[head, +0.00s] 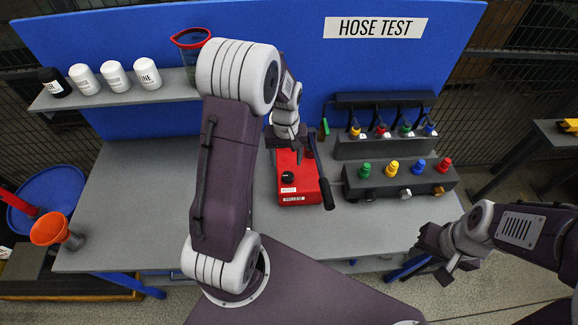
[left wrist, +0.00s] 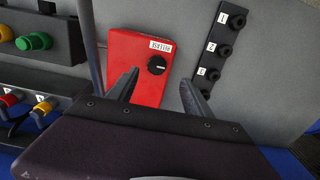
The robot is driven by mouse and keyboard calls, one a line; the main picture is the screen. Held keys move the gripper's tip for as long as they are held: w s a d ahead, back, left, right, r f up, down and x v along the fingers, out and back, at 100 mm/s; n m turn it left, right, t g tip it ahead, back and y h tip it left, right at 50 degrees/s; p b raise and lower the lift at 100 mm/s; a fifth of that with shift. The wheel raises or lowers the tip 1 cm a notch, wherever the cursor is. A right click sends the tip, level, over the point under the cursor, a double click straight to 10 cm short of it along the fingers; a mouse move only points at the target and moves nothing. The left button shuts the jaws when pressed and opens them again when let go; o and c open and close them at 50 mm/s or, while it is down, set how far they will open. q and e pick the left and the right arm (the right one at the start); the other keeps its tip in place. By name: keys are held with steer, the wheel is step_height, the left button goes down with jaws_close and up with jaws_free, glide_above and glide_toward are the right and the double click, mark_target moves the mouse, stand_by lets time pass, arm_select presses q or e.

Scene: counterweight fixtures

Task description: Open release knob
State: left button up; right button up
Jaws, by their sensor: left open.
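The release knob is a small round black knob (head: 288,177) on the top of a red box (head: 298,188), above a white "RELEASE" label. In the left wrist view the knob (left wrist: 157,65) has a pale mark on its face and sits on the red box (left wrist: 135,50). My left gripper (left wrist: 159,77) is open, its two fingers spread on either side of the knob and apart from it. In the head view my left arm partly hides that gripper (head: 297,152), at the back of the box. My right gripper (head: 436,258) is off the table's right front edge; its jaw gap is unclear.
A black lever (head: 326,190) runs along the box's right side. A dark fixture with coloured knobs (head: 400,180) stands to the right. A black strip with numbered sockets (left wrist: 220,50) lies beside the box. A shelf with bottles (head: 115,95) is at left.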

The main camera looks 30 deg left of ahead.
mark_target(288, 176)
arm_select(q)
steer(key=f, duration=0.2)
steer(key=f+p, duration=0.1)
steer(key=f, duration=0.1)
steer(key=w+f, duration=0.1)
steer(key=f, duration=0.1)
steer(key=shift+w+d+f, duration=0.1)
steer(key=shift+d+f, duration=0.1)
steer(key=shift+d, duration=0.1)
steer(key=shift+s+a+f+p, duration=0.15)
steer(key=shift+f+p, duration=0.1)
steer(key=shift+f, duration=0.3)
steer(key=shift+s+a+f+p, duration=0.1)
steer(key=shift+s+f+p, duration=0.1)
steer(key=shift+f, duration=0.35)
steer(key=shift+s+f, duration=0.15)
steer(key=shift+f, duration=0.15)
steer(key=shift+w+d+f, duration=0.1)
steer(key=shift+w+d, duration=0.05)
steer(key=shift+w, duration=0.1)
steer(key=c, duration=0.6)
jaws_close()
arm_select(e)
steer(key=shift+w+d+r, duration=0.15)
steer(key=shift+w+r, duration=0.25)
steer(key=shift+r, duration=0.4)
